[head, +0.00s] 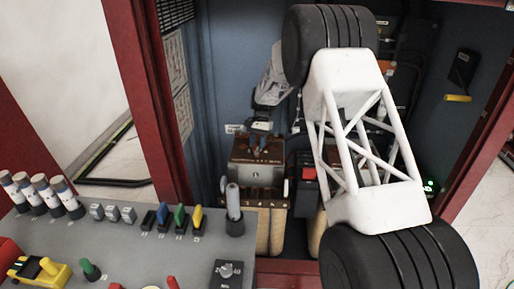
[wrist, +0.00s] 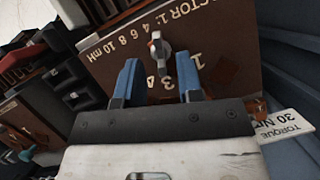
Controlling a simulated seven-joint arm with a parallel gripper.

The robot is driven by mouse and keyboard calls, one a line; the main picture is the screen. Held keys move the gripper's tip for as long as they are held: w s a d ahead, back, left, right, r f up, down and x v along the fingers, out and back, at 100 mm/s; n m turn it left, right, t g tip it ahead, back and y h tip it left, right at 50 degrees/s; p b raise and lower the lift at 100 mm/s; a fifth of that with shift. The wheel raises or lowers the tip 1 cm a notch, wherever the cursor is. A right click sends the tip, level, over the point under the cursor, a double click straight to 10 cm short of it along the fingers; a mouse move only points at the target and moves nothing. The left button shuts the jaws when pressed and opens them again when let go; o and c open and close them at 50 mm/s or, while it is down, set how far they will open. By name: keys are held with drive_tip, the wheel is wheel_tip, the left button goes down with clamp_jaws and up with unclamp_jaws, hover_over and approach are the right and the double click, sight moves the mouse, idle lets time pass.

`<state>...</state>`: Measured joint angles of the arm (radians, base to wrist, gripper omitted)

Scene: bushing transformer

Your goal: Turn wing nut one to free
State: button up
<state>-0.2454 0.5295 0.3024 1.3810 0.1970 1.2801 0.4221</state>
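A brown panel (wrist: 215,60) in the wrist view carries upside-down or slanted lettering ending in "CTOR 1: 4 6 8 10 mH". A small silver piece with an orange mark, which looks like the wing nut (wrist: 158,50), stands on this panel. My gripper (wrist: 160,80) is open, its two blue fingers apart. In the picture the wing nut shows between and beyond the fingertips, with a gap on either side. I see no contact. In the head view my gripper (head: 259,146) is small, at the top of the brown-topped box (head: 258,176); the wing nut cannot be made out there.
A white "TORQUE 30 N" tag (wrist: 284,124) lies right of my gripper in the wrist view. Black blocks (wrist: 70,85) stand at the left. In the head view a grey console (head: 130,250) with levers and switches fills the front left. Red cabinet posts (head: 150,100) frame the opening.

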drive_tip(key=shift+v, duration=2.6)
drive_tip(key=s+d+r+t, duration=0.1)
drive_tip(key=s+d+r, duration=0.55)
drive_tip(key=s, duration=0.25)
drive_tip(key=s+d+r+n+t, duration=0.1)
drive_tip(key=s+d+r, duration=0.4)
drive_tip(key=s+r, duration=0.35)
drive_tip(key=s+d+r+t, duration=0.1)
drive_tip(key=s+d+r, duration=0.45)
drive_tip(key=s, duration=0.45)
drive_tip(key=s+d+f+n+t, duration=0.1)
drive_tip(key=s+d, duration=0.3)
drive_tip(key=s, duration=1.2)
drive_tip(key=s+d+f+t+h, duration=0.1)
drive_tip(key=s+d, duration=0.3)
drive_tip(key=s, duration=1.3)
drive_tip(key=shift+s+d+f+n+t, duration=0.15)
drive_tip(key=shift+s+d+n+t, duration=0.2)
drive_tip(key=shift+t, duration=0.55)
